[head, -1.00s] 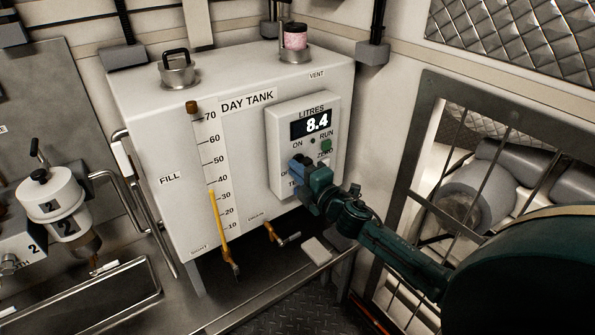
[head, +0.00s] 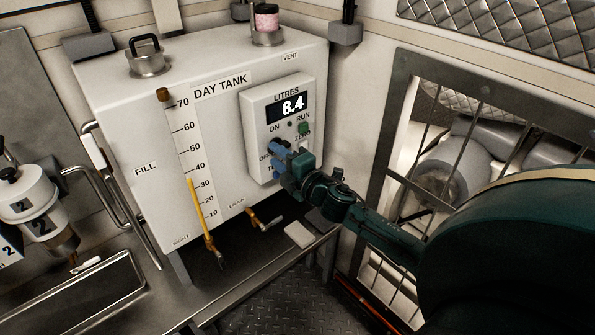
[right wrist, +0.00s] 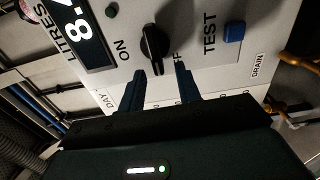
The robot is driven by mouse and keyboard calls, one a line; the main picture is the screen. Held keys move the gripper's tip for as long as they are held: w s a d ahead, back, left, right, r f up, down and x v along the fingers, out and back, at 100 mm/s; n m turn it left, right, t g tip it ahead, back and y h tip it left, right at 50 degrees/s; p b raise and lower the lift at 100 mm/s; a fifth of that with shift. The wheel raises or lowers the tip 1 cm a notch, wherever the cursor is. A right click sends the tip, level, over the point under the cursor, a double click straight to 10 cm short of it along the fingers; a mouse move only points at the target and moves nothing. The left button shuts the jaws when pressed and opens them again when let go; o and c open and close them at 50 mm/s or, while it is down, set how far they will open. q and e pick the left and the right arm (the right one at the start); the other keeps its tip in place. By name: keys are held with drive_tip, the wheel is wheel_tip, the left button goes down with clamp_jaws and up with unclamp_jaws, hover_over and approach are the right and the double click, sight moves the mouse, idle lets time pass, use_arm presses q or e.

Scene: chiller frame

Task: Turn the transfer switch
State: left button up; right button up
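The transfer switch is a black rotary knob (right wrist: 154,43) on the white control panel, between the ON and OFF labels in the right wrist view. In the head view the knob (head: 275,146) is partly hidden by my right gripper (head: 279,155). The right gripper's two blue fingers (right wrist: 163,88) are open and apart in the right wrist view. The knob lies just ahead of the gap between the fingertips; I cannot tell whether either touches it. The panel (head: 258,108) shows 8.4 litres. My left gripper is not in view.
The day tank (head: 130,123) carries the panel, a yellow sight gauge (head: 196,205) and a drain handle (head: 262,222). A barred opening (head: 450,170) is at right.

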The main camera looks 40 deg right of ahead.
use_arm(q)
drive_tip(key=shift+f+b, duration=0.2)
drive_tip(key=shift+b, duration=0.3)
use_arm(e)
drive_tip(key=s, duration=1.1)
drive_tip(key=shift+s+d, duration=0.4)
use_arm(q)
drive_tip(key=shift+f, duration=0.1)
